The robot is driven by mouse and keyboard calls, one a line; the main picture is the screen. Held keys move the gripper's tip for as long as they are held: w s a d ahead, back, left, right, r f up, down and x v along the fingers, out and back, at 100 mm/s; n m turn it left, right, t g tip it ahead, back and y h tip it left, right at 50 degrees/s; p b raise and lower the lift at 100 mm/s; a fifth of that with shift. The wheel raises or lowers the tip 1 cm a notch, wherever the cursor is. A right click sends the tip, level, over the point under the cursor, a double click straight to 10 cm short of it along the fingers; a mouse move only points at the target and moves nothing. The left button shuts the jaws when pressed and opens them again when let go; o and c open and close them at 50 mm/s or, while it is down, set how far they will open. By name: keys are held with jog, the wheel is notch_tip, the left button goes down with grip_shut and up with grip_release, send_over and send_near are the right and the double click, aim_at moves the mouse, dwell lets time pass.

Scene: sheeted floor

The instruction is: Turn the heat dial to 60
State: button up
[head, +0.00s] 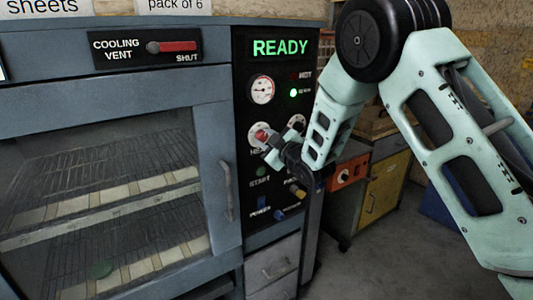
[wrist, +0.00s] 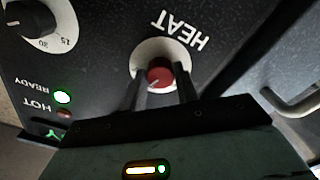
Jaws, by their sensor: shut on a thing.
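The heat dial (wrist: 160,72) is a red knob on a pale round scale, with the word HEAT beside it in the wrist view. In the head view the heat dial (head: 262,135) is on the black control panel, partly covered by my gripper (head: 267,142). My gripper (wrist: 161,88) has its two dark fingers on either side of the red knob, shut on it. The scale's numbers and the pointer's setting are too small or hidden to read.
The control panel (head: 246,100) shows a green READY display, a gauge (head: 262,89), a lit green lamp and a second dial (wrist: 40,28). The glass oven door (head: 110,190) with its handle (head: 227,192) is left of the panel. A cooling vent slider (head: 178,47) is above the door.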

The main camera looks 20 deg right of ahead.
jog(key=n+b, duration=0.4)
jog(key=b, duration=0.1)
jog(key=shift+n, duration=0.3)
dwell(0.4)
jog(key=o, duration=1)
jog(key=b+v, duration=0.3)
jog(key=v, duration=1.4)
jog(key=shift+s, duration=0.2)
